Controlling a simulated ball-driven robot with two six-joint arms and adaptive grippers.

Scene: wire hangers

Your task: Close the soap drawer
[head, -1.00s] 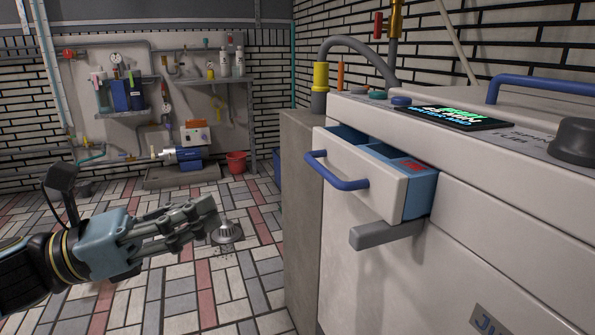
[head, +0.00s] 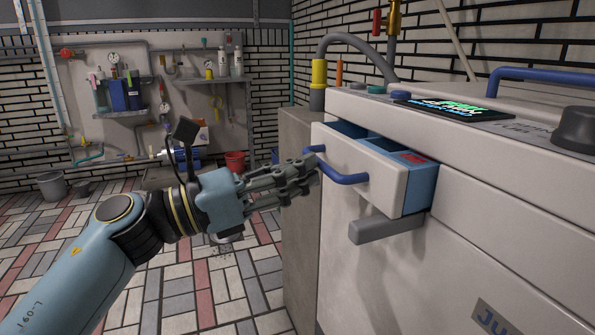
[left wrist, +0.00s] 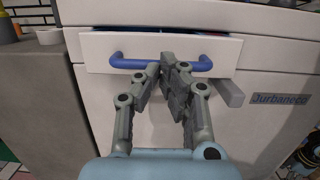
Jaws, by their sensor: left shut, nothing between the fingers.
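The soap drawer (head: 372,172) is pulled out of the white machine, with a white front, a blue handle (head: 348,178) and a blue tray (head: 421,183) inside. It also shows in the left wrist view (left wrist: 225,52), where its blue handle (left wrist: 130,62) runs across the front. My left gripper (head: 312,172) is shut and empty, its fingertips close to the left end of the handle in the head view. In the left wrist view the fingertips (left wrist: 168,65) overlap the middle of the handle; whether they touch it I cannot tell. My right gripper is not in view.
A grey bar (head: 385,229) juts out below the drawer. A concrete block (head: 298,215) stands left of the machine (head: 480,255). A floor drain (head: 226,238) lies below my left gripper. The tiled floor to the left is largely clear.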

